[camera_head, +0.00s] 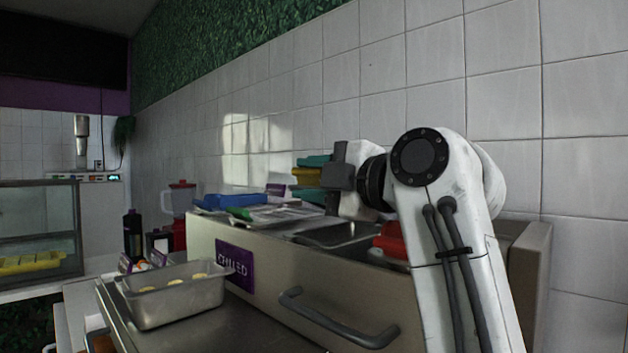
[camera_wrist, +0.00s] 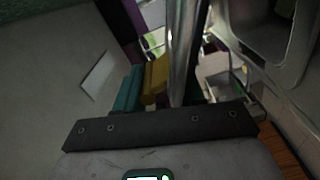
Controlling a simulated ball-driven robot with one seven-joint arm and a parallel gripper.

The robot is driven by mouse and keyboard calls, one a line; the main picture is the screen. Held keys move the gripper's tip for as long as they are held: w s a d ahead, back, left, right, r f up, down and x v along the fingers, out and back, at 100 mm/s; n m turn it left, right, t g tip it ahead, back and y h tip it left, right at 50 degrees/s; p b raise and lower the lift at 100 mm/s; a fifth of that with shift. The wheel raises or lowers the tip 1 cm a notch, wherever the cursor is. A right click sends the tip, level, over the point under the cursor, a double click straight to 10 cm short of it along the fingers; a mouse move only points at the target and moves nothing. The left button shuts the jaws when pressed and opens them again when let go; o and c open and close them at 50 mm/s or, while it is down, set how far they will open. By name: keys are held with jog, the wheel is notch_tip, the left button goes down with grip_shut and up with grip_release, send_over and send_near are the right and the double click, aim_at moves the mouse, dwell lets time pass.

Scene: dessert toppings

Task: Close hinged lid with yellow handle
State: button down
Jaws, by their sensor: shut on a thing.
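My gripper (camera_head: 309,174) is at the back of the counter unit, with its two teal fingers one above the other. The yellow handle (camera_head: 304,174) lies between the fingers, and they are shut on it. In the wrist view the yellow handle (camera_wrist: 156,77) is beside one teal finger (camera_wrist: 128,92). A shiny metal strip (camera_wrist: 182,50) rises right next to the handle; it looks like the hinged lid seen nearly edge-on. The other finger is mostly hidden behind it. The lid's hinge and full face do not show clearly in either view.
The chilled unit (camera_head: 262,282) has an open metal well (camera_head: 340,236) under my arm and a red thing (camera_head: 391,240) beside it. A blue lid handle (camera_head: 232,201) is farther left. A metal pan (camera_head: 180,305) stands in front. The tiled wall (camera_head: 300,100) is close behind.

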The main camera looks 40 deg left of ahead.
jog(key=shift+r, duration=0.1)
jog(key=c, duration=0.8)
grip_release()
